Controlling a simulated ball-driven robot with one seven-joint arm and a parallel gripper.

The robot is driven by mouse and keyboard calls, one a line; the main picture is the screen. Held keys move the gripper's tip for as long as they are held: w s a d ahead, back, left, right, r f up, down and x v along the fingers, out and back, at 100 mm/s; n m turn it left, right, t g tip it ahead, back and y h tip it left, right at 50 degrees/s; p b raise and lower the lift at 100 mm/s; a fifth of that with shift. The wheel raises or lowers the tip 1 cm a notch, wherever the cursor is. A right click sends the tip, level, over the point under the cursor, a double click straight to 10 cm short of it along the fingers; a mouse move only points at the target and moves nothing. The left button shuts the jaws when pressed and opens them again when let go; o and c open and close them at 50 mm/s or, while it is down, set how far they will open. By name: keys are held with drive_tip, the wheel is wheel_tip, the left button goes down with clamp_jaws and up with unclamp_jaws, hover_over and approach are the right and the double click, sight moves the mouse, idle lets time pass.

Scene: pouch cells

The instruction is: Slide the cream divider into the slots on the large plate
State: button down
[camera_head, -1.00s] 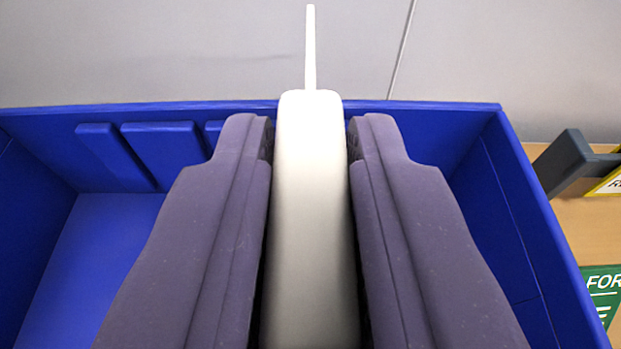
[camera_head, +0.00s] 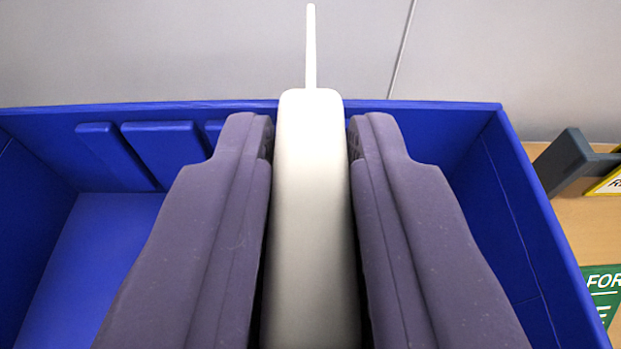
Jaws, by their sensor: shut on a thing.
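My gripper (camera_head: 311,135) has two dark purple-grey fingers, shut on the cream divider (camera_head: 312,210) in the middle of the view. The part between the fingers is thick with rounded edges. A thin cream strip (camera_head: 311,45) rises from its far end, past the bin's far rim in the picture. The fingers hide the divider's sides, and its lower end runs out of the frame. I cannot make out the large plate or which slots are meant.
A blue bin (camera_head: 400,112) lies below and around my gripper. Raised blue blocks (camera_head: 165,150) with narrow gaps sit on its far wall at left. Its floor (camera_head: 100,250) is bare there. At right, outside the bin, are a dark grey bracket (camera_head: 565,165) and a green sign (camera_head: 603,290).

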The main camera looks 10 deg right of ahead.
drive_tip(key=shift+f+b, duration=0.7)
drive_tip(key=shift+f, duration=0.2)
drive_tip(key=c, duration=0.9)
unclamp_jaws()
drive_tip(key=p+v, duration=0.2)
drive_tip(key=v, duration=0.6)
drive_tip(key=shift+w, duration=0.1)
